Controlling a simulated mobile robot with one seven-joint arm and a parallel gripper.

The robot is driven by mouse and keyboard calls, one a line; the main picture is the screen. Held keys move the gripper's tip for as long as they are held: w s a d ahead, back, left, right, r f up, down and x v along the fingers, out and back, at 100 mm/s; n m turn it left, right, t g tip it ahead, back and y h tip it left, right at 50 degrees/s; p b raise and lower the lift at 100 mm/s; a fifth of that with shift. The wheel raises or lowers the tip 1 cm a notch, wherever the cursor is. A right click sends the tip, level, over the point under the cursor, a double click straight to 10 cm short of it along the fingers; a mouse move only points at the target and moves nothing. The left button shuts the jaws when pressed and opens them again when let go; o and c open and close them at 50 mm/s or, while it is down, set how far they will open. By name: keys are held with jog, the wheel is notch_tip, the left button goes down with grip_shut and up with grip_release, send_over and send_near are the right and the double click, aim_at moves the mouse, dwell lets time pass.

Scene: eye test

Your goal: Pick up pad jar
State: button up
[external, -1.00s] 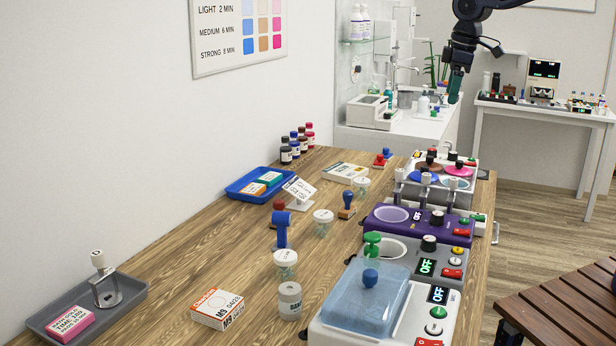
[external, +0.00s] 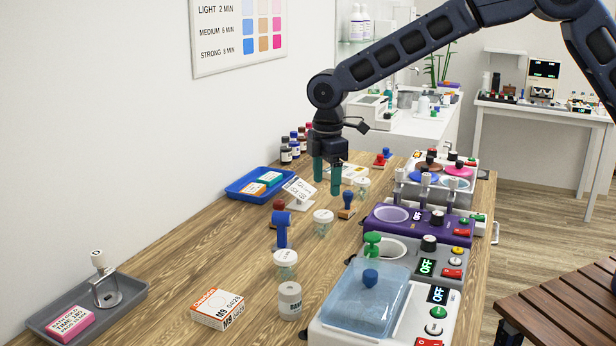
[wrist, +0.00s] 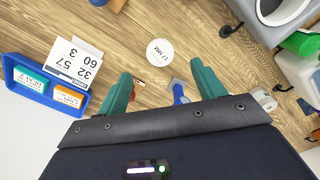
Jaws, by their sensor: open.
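Several small jars stand on the wooden bench; I cannot tell by label which is the pad jar. In the external view, white-lidded clear jars stand at front (external: 286,264), middle (external: 323,222) and back (external: 361,187); a whitish jar (external: 289,300) with partly legible lettering stands nearest. My gripper (external: 327,184) is open and empty, pointing down above the bench near the middle and back jars. In the wrist view, a round white lid marked with "MM" (wrist: 160,52) lies ahead of the spread green fingertips (wrist: 160,76). It appears to be the middle jar.
A blue-handled stamp (external: 347,201) stands near the jars and shows in the wrist view (wrist: 179,92). A number card (external: 299,191), blue tray (external: 235,188) and white box (external: 346,172) are close by. Devices (external: 385,214) line the right.

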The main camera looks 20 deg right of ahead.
aim_at(323, 214)
jog(key=shift+s+a+f, duration=0.15)
jog(key=shift+a+f, duration=0.35)
jog(key=shift+f, duration=0.1)
jog(key=shift+w+d+f, duration=0.1)
jog(key=shift+f, duration=2.5)
jog(key=shift+w+f, duration=0.1)
jog(key=shift+f, duration=2.5)
jog(key=c, duration=1.1)
jog(key=shift+o, duration=0.2)
jog(key=shift+r, duration=0.1)
